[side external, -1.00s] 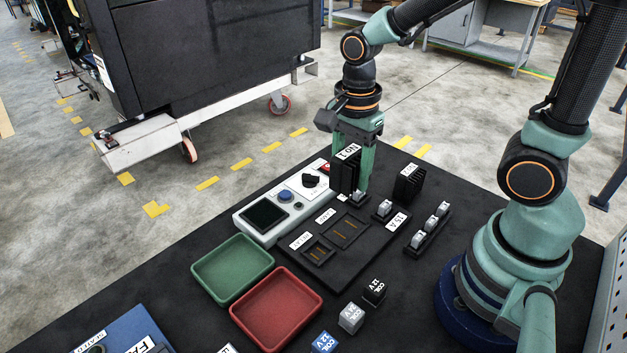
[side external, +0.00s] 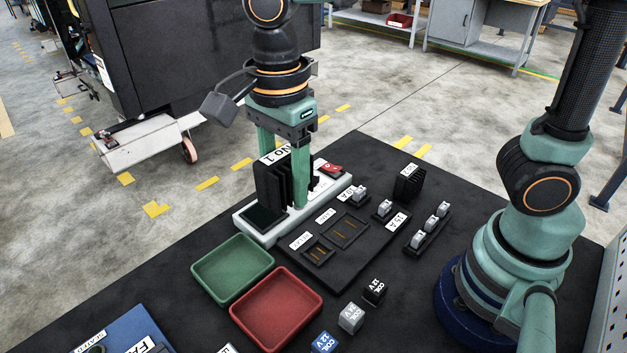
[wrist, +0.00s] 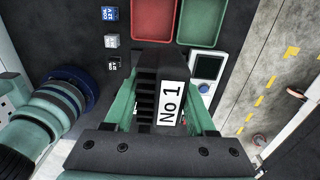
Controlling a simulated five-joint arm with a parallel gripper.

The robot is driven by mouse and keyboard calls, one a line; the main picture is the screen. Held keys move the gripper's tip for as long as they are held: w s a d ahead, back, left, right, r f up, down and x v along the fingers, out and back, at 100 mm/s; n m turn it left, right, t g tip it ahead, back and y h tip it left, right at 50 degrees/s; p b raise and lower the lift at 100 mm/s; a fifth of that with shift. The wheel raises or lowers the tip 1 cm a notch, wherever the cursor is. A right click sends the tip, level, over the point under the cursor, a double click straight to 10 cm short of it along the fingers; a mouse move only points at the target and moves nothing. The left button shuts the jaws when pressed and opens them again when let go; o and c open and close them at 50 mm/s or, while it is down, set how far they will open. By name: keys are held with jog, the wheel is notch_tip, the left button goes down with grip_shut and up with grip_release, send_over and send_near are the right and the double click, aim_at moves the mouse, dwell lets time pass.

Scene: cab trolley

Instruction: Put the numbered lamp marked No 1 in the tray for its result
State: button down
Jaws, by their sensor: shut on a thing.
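The lamp marked No 1 (side external: 273,183) is a black finned block with a white label on top. My gripper (side external: 283,175) is shut on it and holds it upright over the white tester panel (side external: 252,228), hiding part of that panel. Whether the block touches the panel I cannot tell. In the wrist view the block (wrist: 146,105) sits between my two fingers, its label reading No 1. A green tray (side external: 205,292) and a red tray (side external: 245,318) lie side by side, nearer the camera; both are empty. They also show at the top of the wrist view.
A black board (side external: 345,257) with lamp and relay sockets lies right of the panel. Another black finned block (side external: 409,183) and small fuse holders (side external: 428,228) stand further right. A blue box (side external: 120,335) is at the front left.

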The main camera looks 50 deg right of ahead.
send_over(277, 311)
notch_tip(277, 311, down, 20)
jog(key=shift+f, duration=0.25)
dwell(0.3)
jog(key=shift+f, duration=0.1)
jog(key=shift+c, duration=1.1)
grip_release()
